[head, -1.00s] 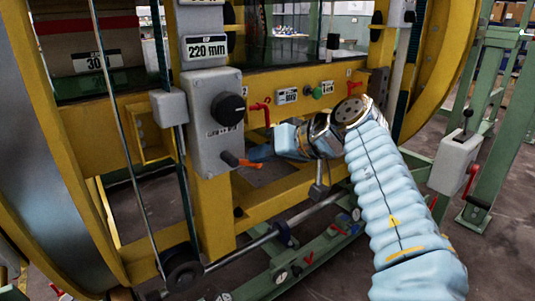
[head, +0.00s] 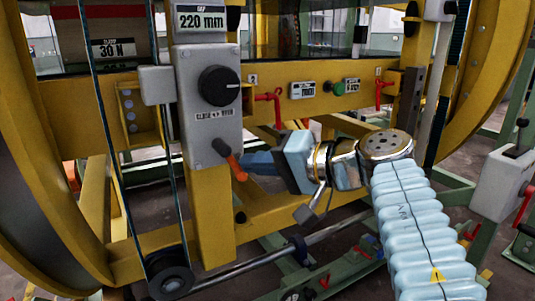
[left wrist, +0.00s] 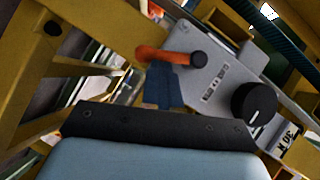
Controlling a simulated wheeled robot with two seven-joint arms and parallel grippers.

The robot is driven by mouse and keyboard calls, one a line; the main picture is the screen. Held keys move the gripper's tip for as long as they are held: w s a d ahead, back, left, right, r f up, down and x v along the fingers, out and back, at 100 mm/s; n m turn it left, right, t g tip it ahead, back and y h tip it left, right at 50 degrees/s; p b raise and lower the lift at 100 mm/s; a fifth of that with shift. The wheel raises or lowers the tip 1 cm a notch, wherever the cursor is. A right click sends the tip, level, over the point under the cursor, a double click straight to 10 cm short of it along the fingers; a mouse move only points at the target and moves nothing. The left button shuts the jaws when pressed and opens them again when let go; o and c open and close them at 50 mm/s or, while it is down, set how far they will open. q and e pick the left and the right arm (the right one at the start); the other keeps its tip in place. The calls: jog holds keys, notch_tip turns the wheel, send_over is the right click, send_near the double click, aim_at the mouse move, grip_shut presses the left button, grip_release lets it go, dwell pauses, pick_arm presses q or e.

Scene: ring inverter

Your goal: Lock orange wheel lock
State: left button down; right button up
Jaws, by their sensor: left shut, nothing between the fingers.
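The orange-handled lever (head: 231,161) sits at the lower part of the grey control box and slants down to the right in the head view. In the left wrist view, the orange handle (left wrist: 165,53) runs left from its dark pivot. My left gripper (head: 250,161) is shut and empty, with its blue fingers just right of the handle. In the left wrist view the fingertips (left wrist: 163,72) reach the handle's edge; I cannot tell whether they touch it. My right gripper is not in view.
The grey control box (head: 205,105) carries a black knob (head: 219,86) above the lever. A yellow frame beam (head: 350,95) with red hooks and a green button (head: 338,89) runs behind my left arm. Large yellow wheel rings (head: 35,190) stand at both sides.

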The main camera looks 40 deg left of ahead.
pick_arm(q)
jog(key=shift+s+a+f+m+g+y+b, duration=0.15)
jog(key=shift+s+f+m+g+y+b, duration=0.25)
jog(key=shift+m+b, duration=0.5)
jog(key=shift+s+a+f+m+g+y+b, duration=0.15)
jog(key=shift+s+f+m+y+b, duration=0.3)
jog(key=shift+b, duration=0.65)
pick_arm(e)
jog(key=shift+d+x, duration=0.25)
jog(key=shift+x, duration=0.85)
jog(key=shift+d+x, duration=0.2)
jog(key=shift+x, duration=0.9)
pick_arm(q)
jog(key=shift+w+f, duration=0.1)
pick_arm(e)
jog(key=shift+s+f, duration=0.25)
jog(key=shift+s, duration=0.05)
